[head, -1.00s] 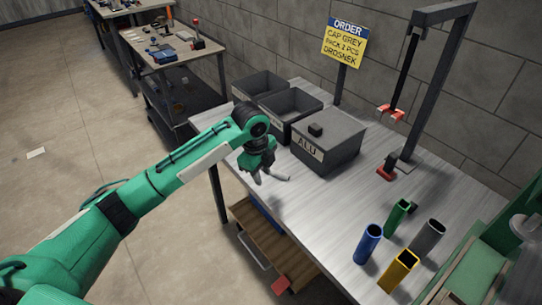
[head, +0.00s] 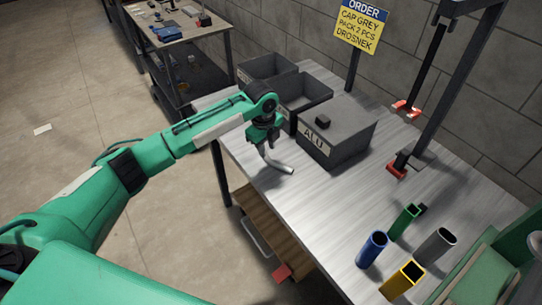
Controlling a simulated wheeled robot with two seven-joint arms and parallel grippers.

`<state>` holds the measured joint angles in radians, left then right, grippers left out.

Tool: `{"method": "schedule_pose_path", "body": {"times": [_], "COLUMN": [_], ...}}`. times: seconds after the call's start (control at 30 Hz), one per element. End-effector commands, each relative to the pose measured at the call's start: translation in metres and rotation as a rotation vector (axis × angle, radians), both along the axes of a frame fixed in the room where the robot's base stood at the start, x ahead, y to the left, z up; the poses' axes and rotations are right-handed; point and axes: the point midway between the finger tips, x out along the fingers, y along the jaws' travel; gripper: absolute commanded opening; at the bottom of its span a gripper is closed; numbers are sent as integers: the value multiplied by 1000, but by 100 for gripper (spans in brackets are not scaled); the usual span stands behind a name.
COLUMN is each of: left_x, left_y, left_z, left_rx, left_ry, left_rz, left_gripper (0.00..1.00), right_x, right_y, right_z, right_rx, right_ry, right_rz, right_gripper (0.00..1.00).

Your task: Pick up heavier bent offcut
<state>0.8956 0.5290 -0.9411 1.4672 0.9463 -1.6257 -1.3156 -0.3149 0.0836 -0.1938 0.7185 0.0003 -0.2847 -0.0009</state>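A bent silver-grey offcut (head: 281,165) lies at the left edge of the metal workbench (head: 330,215), in front of the grey ALU bin (head: 335,138). My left gripper (head: 262,147) points down at the offcut's upper left end, at or touching it. The fingers are small and overlap the offcut, so I cannot tell whether they are closed on it. No second offcut can be made out. My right gripper is not in view.
Two open grey bins (head: 304,98) (head: 266,69) stand behind the gripper. Blue (head: 371,250), green (head: 405,222), grey (head: 435,246) and yellow (head: 402,281) tubes stand at the front right. A dark post frame (head: 437,120) rises at the back. The bench middle is clear.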

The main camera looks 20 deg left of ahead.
Motion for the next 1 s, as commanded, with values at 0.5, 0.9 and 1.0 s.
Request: {"method": "schedule_pose_path", "body": {"times": [0.5, 0.9, 1.0], "left_x": [3, 3, 3], "left_y": [-5, -5, -5], "left_z": [-50, -49, -49], "left_rx": [0, 0, 0], "left_ry": [1, 0, 0], "left_rz": [0, 0, 0], "left_gripper": [30, 0, 0], "right_x": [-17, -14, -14], "right_y": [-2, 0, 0], "right_z": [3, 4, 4], "right_rx": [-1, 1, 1], "right_ry": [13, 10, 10], "right_rz": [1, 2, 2], "right_gripper": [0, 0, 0]}}
